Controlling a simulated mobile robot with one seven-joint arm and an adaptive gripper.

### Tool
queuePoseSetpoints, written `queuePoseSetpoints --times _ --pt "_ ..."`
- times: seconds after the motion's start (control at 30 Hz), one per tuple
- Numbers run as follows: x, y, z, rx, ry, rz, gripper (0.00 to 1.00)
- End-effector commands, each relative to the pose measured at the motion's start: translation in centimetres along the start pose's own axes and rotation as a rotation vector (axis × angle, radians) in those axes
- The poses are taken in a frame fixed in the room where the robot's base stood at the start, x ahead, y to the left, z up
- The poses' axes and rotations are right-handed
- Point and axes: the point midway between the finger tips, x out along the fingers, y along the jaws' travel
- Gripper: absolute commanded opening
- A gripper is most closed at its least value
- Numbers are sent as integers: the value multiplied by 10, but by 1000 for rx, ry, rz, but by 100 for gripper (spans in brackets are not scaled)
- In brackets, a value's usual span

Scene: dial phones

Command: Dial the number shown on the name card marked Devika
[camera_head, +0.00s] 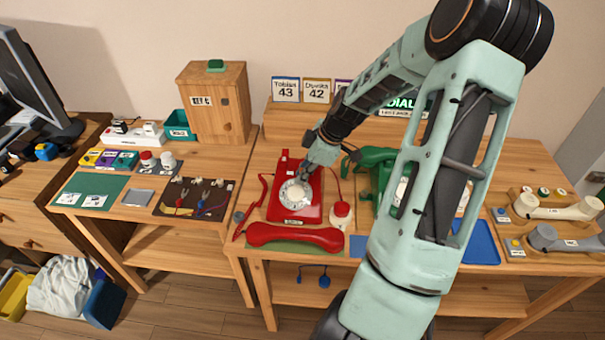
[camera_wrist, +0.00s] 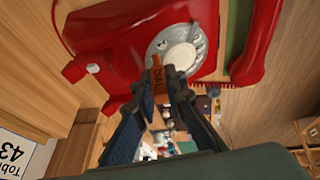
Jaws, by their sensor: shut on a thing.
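The Devika name card (camera_head: 316,91) stands on the back shelf and reads 42. A red rotary phone (camera_head: 310,210) lies below it, with a round white dial (camera_head: 295,193); the dial also shows in the wrist view (camera_wrist: 181,46). My gripper (camera_wrist: 167,78) is shut on an orange-brown stick (camera_wrist: 157,75) lettered DIAL, whose tip is over the dial's edge. I cannot tell whether the tip sits in a finger hole. In the head view my gripper (camera_head: 305,175) is over the dial and hides part of it. The red handset (camera_head: 294,236) lies off the phone, in front of it.
The Tobias card (camera_head: 286,89), reading 43, stands left of Devika's; a third card is mostly hidden by my arm. A green phone (camera_head: 374,165) stands to the right. A small red-and-white object (camera_head: 340,213) is beside the red phone. A wooden cabinet (camera_head: 214,103) stands at left.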

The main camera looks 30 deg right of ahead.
Motion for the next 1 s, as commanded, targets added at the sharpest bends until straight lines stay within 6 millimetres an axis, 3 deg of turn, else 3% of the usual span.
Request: queuePoseSetpoints --times 1.0 --pt "-1 -17 16 0 0 -1 0"
